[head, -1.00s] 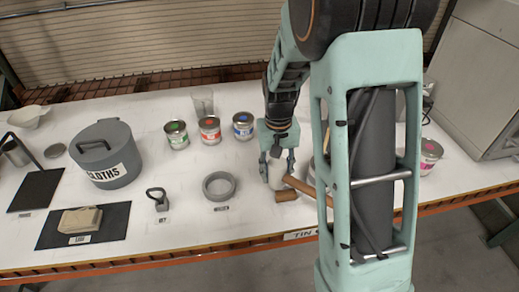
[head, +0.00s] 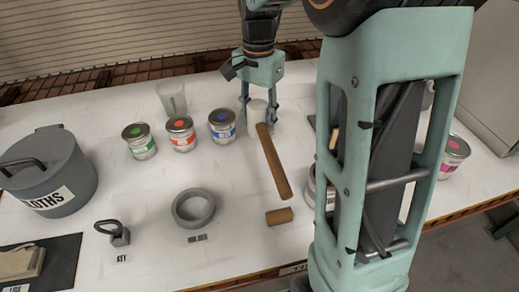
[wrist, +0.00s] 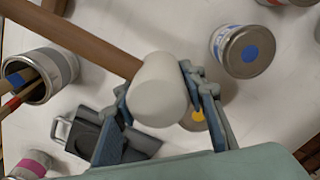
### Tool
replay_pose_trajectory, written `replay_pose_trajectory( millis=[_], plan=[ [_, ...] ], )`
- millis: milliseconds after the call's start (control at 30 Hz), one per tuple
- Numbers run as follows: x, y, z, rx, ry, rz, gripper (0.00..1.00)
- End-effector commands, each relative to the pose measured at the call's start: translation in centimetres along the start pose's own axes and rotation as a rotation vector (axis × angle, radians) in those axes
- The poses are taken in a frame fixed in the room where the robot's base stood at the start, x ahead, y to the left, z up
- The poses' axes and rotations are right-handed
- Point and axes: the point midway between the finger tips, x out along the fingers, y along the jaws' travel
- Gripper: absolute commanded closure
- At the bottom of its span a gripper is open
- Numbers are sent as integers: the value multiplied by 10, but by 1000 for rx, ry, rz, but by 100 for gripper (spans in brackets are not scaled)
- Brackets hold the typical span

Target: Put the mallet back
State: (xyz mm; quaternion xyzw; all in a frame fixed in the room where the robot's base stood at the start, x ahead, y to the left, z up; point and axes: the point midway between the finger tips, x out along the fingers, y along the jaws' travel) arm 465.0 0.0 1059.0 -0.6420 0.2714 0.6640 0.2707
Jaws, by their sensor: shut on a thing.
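The mallet has a pale, off-white head (head: 257,112) and a long brown wooden handle (head: 273,165). My gripper (head: 261,108) is shut on the head, near the back of the table and right of the blue-dotted can. The handle points toward the table's front edge. In the wrist view the mallet head (wrist: 160,88) sits between the two fingers, and the handle (wrist: 85,40) runs to the upper left. I cannot tell how high the mallet is above the table. A separate short brown cylinder (head: 279,216) lies on the table just beyond the handle's end.
Green (head: 139,142), red (head: 181,134) and blue (head: 222,126) cans stand left of my gripper, before a clear cup (head: 172,98). A brush tin (wrist: 45,75) shows in the wrist view.

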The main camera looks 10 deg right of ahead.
Motion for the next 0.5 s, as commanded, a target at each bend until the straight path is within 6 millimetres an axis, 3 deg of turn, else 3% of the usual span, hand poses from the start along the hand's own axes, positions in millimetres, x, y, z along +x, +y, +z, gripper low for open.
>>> replay_pose_trajectory(
  millis=[200,500],
  plan=[
    [41,1,0,1,-4,4,100],
    [70,0,-1,0,-3,3,100]
  ],
)
